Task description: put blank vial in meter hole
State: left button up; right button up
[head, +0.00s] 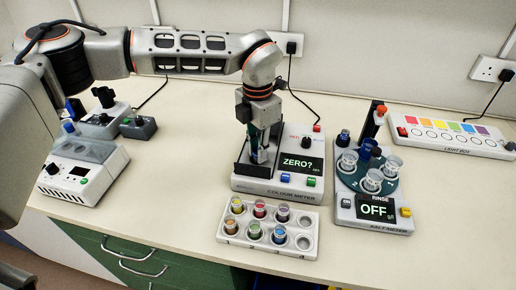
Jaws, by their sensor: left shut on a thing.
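The colour meter (285,187) stands in the middle of the bench, its screen (301,164) reading "ZERO?". My left gripper (260,150) points down over the left part of the meter, beside a dark upright flap. It is shut on a pale, clear vial (262,156), which I take to be the blank vial. The vial is upright and partly hidden by the fingers. The meter hole is hidden behind the gripper and vial, so I cannot tell how deep the vial sits. My right gripper is out of view.
A white rack (228,250) with several coloured vials and empty holes at its right end stands in front of the meter. Bare bench lies left of the rack.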

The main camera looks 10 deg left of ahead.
pick_arm(q)
jog(key=shift+f, duration=0.35)
jog(key=shift+s+f+b, duration=0.15)
jog(key=shift+f+b, duration=0.1)
jog(key=shift+b, duration=0.15)
jog(key=o, duration=0.9)
jog(key=shift+f, duration=0.15)
jog(key=shift+r+p, duration=0.45)
jog(key=shift+r, duration=0.15)
notch_tip(320, 180, up, 12)
jog(key=b, duration=0.1)
jog(key=shift+w+r, duration=0.2)
jog(key=shift+r, duration=0.05)
